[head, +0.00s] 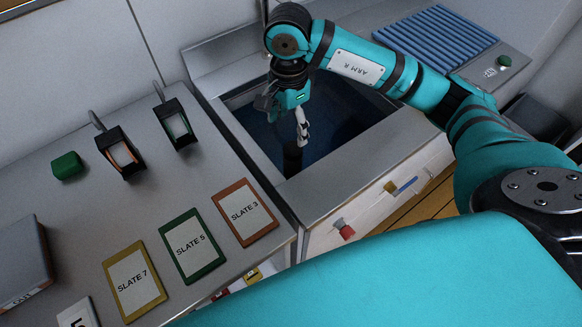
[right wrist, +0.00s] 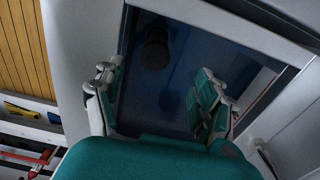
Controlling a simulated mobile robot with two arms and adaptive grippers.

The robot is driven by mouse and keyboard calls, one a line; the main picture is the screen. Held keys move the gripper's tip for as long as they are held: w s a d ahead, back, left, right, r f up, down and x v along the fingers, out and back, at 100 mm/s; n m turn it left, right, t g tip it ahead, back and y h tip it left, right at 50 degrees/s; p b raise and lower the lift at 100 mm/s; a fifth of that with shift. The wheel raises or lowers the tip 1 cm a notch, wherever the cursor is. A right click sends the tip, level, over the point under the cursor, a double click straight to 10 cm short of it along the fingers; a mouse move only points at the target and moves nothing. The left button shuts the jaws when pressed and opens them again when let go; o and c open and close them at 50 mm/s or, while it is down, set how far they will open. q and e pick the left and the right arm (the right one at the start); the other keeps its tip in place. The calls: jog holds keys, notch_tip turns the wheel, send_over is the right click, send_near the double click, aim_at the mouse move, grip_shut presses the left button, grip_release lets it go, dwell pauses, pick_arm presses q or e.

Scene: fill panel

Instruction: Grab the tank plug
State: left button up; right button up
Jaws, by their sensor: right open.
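The tank (head: 237,133) is a sunken basin with dark blue water or a dark blue inside, set in the counter. A dark, round-topped upright piece that looks like the tank plug (head: 292,158) stands in it, and it shows in the right wrist view (right wrist: 155,50) near the top. My right gripper (head: 284,118) hangs over the tank, open and empty, above the plug. In the right wrist view, its two fingers (right wrist: 157,90) are spread wide, with the plug beyond them and apart from them. The plug's lower part is hard to make out. My left gripper is not in view.
Slate cards (head: 188,246) lie on the counter left of the tank. Two dark framed holders (head: 176,124) and a green block (head: 67,166) stand behind them. A blue ribbed rack (head: 436,38) is right of the tank. The tank's raised rim surrounds the gripper.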

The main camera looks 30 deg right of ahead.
aim_at(290, 149)
notch_tip(290, 149, down, 8)
jog(key=shift+s+f+p, duration=0.15)
jog(key=shift+f+p, duration=0.05)
jog(key=shift+p, duration=0.4)
jog(key=f, duration=0.1)
jog(key=f+p, duration=0.1)
jog(key=f, duration=0.2)
jog(key=shift+s+d+f, duration=0.15)
jog(key=shift+d+f, duration=0.2)
jog(key=shift+f, duration=0.35)
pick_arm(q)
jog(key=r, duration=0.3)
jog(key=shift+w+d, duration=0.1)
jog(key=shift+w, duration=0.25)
pick_arm(e)
jog(key=shift+r, duration=0.1)
grip_shut()
